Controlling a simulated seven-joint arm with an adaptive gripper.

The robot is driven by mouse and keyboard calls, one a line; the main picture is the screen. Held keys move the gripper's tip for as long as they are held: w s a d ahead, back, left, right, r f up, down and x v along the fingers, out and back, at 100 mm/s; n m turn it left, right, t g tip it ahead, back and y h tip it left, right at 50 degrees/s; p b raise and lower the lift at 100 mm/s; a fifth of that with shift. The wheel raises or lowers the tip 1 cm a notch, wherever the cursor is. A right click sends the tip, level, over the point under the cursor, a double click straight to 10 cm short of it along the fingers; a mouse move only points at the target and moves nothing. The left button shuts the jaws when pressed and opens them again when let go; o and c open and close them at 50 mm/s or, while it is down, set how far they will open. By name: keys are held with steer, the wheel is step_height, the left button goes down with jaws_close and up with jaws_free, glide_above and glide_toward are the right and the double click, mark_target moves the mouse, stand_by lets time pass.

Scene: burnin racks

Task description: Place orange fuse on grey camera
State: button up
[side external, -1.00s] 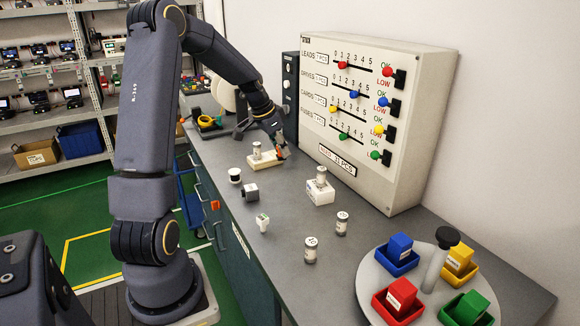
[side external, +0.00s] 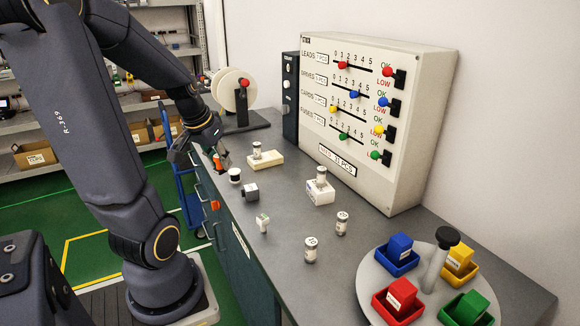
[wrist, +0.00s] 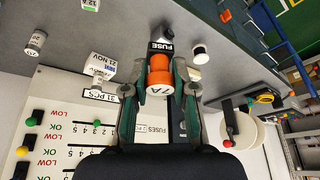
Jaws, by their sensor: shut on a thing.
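My gripper (side external: 214,158) is shut on the orange fuse (side external: 217,163), above the bench near its front edge. In the wrist view the fuse (wrist: 160,77) sits between both fingers, with a dark part lettered FUSE just beyond it; I cannot tell whether that part belongs to the fuse. A small grey block with a paler face, which looks like the grey camera (side external: 250,192), stands on the bench. It is nearer the side camera than the gripper, and apart from it.
A white cylinder with a dark end (side external: 235,176) stands between gripper and grey block. A vial stands on a cream block (side external: 266,160) behind. A white box (side external: 320,197), loose vials, a carousel (side external: 366,278) and a slider panel (side external: 405,70) stand further along the bench.

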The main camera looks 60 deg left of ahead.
steer(key=w+a+f, duration=0.2)
steer(key=w+f, duration=0.1)
steer(key=w+a+f, duration=0.5)
steer(key=w, duration=0.1)
steer(key=shift+a+f, duration=0.2)
steer(key=shift+f, duration=0.2)
steer(key=shift+w+a+f, duration=0.1)
steer(key=shift+f, duration=1.6)
steer(key=o, duration=0.9)
steer(key=shift+f, duration=0.15)
steer(key=shift+o, duration=0.2)
